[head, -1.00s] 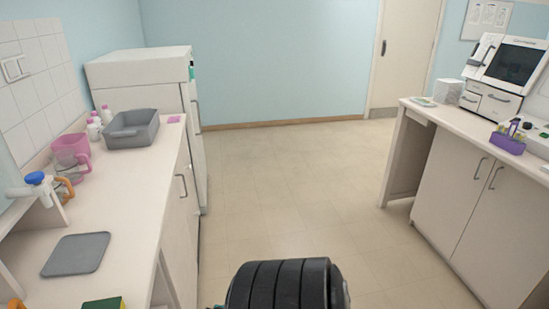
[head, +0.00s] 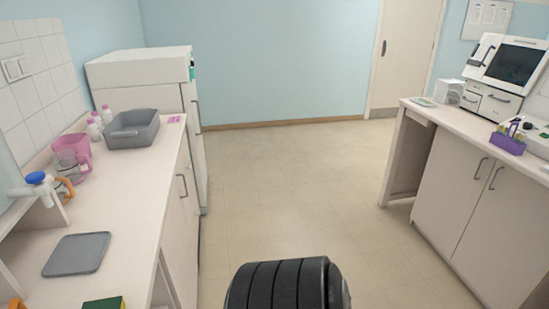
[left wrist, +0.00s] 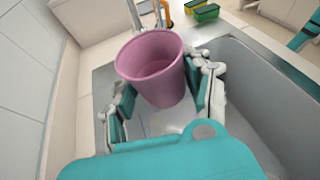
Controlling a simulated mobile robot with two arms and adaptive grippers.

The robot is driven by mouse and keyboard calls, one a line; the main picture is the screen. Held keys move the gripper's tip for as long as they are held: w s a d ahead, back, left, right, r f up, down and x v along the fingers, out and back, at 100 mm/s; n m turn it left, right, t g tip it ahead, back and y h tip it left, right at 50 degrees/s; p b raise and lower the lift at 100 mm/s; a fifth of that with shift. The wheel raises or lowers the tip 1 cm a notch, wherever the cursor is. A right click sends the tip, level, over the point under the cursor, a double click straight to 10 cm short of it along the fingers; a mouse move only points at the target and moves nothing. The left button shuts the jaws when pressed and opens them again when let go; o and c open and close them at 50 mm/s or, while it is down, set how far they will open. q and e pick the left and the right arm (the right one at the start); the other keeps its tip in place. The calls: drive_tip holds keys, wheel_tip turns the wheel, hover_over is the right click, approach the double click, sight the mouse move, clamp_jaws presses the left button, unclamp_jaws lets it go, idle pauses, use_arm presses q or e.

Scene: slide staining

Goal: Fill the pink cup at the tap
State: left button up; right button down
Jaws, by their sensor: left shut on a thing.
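The pink cup (left wrist: 152,70) is in the left wrist view, mouth up and slightly tilted in the picture. My left gripper (left wrist: 158,100) is shut on it, with a teal-padded finger on each side. The cup is over the grey metal sink (left wrist: 265,75). Its visible inside looks empty, though I cannot tell for sure. Chrome metal that looks like the tap (left wrist: 137,18) stands just beyond the cup's rim, partly cut off by the picture's top edge. I see no clear water stream. Neither this cup nor my left gripper shows in the head view.
Green-yellow sponges (left wrist: 205,13) lie beyond the sink. On the left counter (head: 120,215) are a grey mat (head: 77,254), a pink jug (head: 72,152), a blue-capped item (head: 36,178) and a grey tub (head: 131,130). The floor between the counters is clear.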

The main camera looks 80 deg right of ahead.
use_arm(q)
drive_tip(key=shift+r, duration=3)
use_arm(e)
drive_tip(key=shift+s+a+f, duration=0.1)
drive_tip(key=shift+s+a, duration=0.2)
